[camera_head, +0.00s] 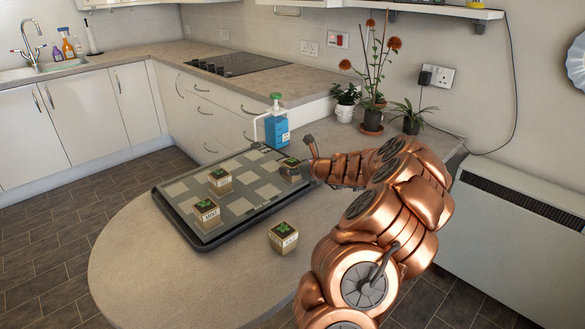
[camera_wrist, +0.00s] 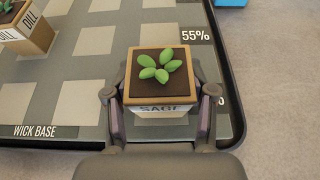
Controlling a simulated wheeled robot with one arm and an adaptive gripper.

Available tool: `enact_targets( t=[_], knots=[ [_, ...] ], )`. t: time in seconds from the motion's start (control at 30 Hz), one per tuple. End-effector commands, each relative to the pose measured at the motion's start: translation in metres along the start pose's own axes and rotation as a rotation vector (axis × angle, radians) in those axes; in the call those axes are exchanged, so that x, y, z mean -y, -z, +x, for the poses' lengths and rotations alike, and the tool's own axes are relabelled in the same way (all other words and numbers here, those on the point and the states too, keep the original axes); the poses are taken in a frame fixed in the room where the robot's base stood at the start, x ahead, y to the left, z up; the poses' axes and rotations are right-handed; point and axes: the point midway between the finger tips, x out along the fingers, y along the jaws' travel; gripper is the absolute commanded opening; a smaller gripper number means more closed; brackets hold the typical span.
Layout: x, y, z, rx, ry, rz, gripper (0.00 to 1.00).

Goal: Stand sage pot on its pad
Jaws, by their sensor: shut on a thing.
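The sage pot (camera_wrist: 160,113), a square tan pot with dark soil, green leaves and a label reading SAGE, is between my fingers. My gripper (camera_wrist: 159,98) is shut on its sides. In the head view the sage pot (camera_head: 289,172) is at my gripper (camera_head: 303,168), over the right part of the dark tray (camera_head: 176,219). The pot looks upright; I cannot tell whether it touches the tray. The tray carries several pale square pads (camera_wrist: 95,40) and the words WICK BASE. The surface directly under the pot is hidden.
A dill pot (camera_wrist: 28,32) stands on the tray at left in the wrist view. Two pots (camera_head: 219,181) (camera_head: 206,214) stand on the tray in the head view. Another pot (camera_head: 283,238) is on the counter in front. A blue bottle (camera_head: 277,130) stands behind the tray.

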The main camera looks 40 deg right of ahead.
Motion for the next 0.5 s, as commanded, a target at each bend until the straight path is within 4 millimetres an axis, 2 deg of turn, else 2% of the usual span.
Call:
enact_targets(
  t=[0.03, 0.27, 0.5],
  knots=[
    [-0.0001, 0.0011, 0.0005, 0.0, 0.0, 0.001, 0.56],
    [-0.0002, 0.0008, 0.0004, 0.0, 0.0, 0.0, 0.8],
    [-0.0003, 0.0008, 0.0004, 0.0, -0.001, 0.0, 0.8]
  ],
)
